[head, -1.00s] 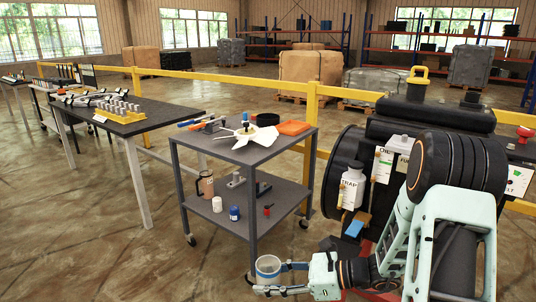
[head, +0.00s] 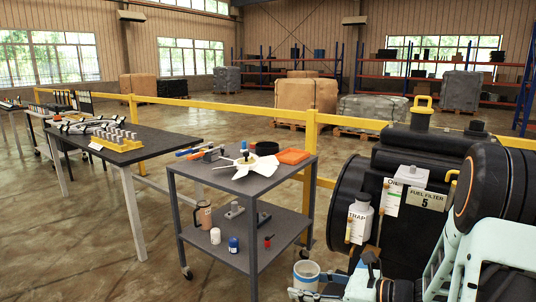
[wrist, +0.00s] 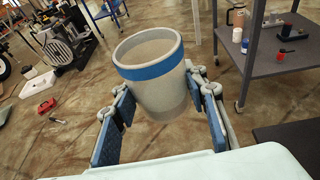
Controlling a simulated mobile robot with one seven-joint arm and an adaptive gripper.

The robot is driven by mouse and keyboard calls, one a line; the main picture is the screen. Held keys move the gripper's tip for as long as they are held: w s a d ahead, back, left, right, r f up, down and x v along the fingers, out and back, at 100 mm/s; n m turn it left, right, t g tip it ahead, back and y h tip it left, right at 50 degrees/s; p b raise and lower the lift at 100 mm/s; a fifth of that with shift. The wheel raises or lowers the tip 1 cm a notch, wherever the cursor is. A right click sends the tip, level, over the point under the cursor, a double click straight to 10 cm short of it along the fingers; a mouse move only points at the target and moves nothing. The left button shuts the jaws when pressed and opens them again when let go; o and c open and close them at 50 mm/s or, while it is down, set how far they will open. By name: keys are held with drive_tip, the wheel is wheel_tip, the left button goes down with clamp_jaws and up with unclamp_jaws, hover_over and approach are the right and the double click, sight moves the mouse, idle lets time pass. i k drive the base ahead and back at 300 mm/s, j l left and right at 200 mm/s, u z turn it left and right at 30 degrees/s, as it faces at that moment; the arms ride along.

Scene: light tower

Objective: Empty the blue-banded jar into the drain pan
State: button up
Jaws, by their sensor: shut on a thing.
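The blue-banded jar (wrist: 152,92) is a pale grey open cup with a blue band below its rim. In the wrist view it stands between the two fingers of my gripper (wrist: 155,105), which is shut on its sides. In the head view the jar (head: 306,279) is at the bottom, mouth up and roughly upright, in front of my gripper (head: 310,292). I cannot tell what is inside it. The drain pan is not clearly identifiable; a pale flat object (wrist: 37,84) lies on the floor at the left of the wrist view.
A grey two-shelf cart (head: 245,176) with a white fan part on top stands left of the jar. A dark machine (head: 345,195) with a white TRAP bottle (head: 360,218) stands behind my arm. A yellow rail (head: 230,107) runs behind. Floor between cart and long table is clear.

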sight(267, 149)
drive_tip(key=i+j+z, duration=0.1)
drive_tip(key=i+j, duration=0.15)
drive_tip(key=i+j+z, duration=0.1)
drive_tip(key=j, duration=0.35)
drive_tip(key=i+j+z, duration=0.15)
drive_tip(key=i+j, duration=0.15)
drive_tip(key=i+j+z, duration=0.1)
drive_tip(key=j, duration=0.4)
drive_tip(key=i+j+z, duration=0.1)
drive_tip(key=i+j, duration=0.15)
drive_tip(key=j, duration=0.15)
drive_tip(key=i+j+z, duration=0.1)
drive_tip(key=j, duration=0.3)
drive_tip(key=i+j+z, duration=0.15)
drive_tip(key=j, duration=0.3)
drive_tip(key=i+j+z, duration=0.1)
drive_tip(key=j, duration=0.35)
